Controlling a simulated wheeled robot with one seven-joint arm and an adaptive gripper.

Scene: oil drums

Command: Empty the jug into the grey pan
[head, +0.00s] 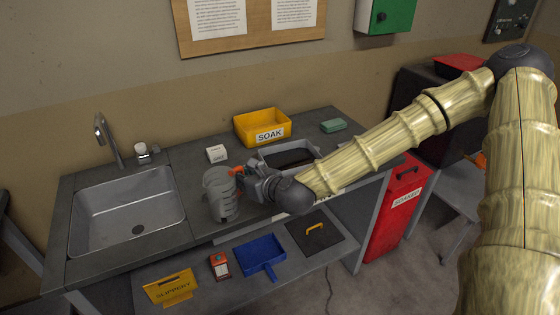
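The jug (221,196) is grey and ribbed, and it looks about upright over the counter, right of the sink. I cannot tell whether its base touches the counter. My gripper (243,180) is at the jug's right side, by an orange part (236,171) that may be its handle. The fingers are small and partly hidden, so I cannot tell whether they are closed on it. The grey pan (267,157) appears to be the grey-rimmed, dark-centred rectangle behind my gripper. My arm hides its right and front parts. The jug's contents are not visible.
A yellow SOAK bin (263,127), a small white box (216,153) and a green block (333,126) stand on the counter. The sink (128,210) and its tap (108,140) are left. A blue dustpan (260,257) and a yellow SLIPPERY sign (171,288) lie on the lower shelf.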

